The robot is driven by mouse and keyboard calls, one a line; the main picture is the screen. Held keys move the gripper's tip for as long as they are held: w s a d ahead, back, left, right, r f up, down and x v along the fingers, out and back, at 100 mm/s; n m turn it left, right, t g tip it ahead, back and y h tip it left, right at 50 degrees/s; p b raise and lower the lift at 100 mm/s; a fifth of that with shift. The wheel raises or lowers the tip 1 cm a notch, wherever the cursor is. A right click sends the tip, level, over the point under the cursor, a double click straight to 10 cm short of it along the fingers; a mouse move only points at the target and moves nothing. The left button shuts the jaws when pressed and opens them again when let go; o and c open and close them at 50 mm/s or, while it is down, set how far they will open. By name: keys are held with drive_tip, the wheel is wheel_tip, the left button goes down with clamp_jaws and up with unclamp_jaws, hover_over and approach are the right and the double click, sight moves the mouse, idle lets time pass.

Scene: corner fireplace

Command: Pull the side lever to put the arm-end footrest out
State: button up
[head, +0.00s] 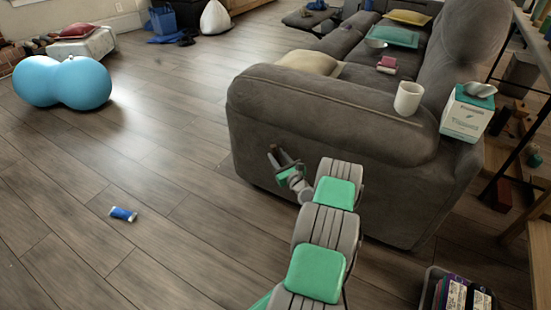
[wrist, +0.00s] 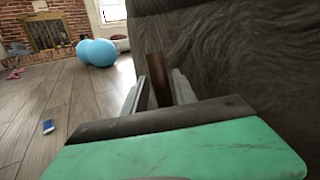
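The grey sofa (head: 330,115) stands with its near arm end facing me. The side lever, a short brown bar, shows in the wrist view (wrist: 157,80) against the grey upholstery. My gripper (head: 279,158) is low beside the sofa's arm end, and its fingers (wrist: 160,90) stand on either side of the lever. The gap is narrow, and I cannot tell whether the fingers press on the lever.
A flat grey panel (head: 308,20) juts out at the sofa's far end. A white mug (head: 408,98) and tissue box (head: 466,114) stand on the near arm. A blue cylinder (head: 123,214) lies on the floor. A blue ball-shaped seat (head: 62,82) stands left.

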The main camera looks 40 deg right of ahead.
drive_tip(key=shift+x, duration=0.85)
drive_tip(key=shift+c, duration=0.2)
clamp_jaws()
drive_tip(key=shift+a, duration=0.1)
idle(0.4)
